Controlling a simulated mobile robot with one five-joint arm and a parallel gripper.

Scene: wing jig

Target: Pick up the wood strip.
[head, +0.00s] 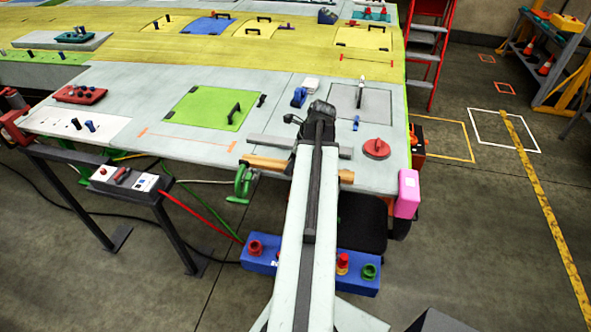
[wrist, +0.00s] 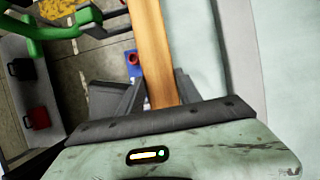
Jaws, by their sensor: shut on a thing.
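The wood strip (head: 265,163) lies along the front edge of the grey wing panel in the head view. My arm covers its middle, and its right end shows just past the arm. In the wrist view the wood strip (wrist: 151,45) runs from the top of the picture down between the dark jaws of my gripper (wrist: 152,92). My gripper is shut on the strip. The jaw tips are hidden behind my arm in the head view. I cannot tell whether the strip touches the panel.
A green clamp (head: 244,180) stands close to the strip's left end. A grey bar (head: 268,141) lies just behind the strip. A red round knob (head: 376,148) and a pink box (head: 407,193) are to the right. A blue box with knobs (head: 262,262) sits below the edge.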

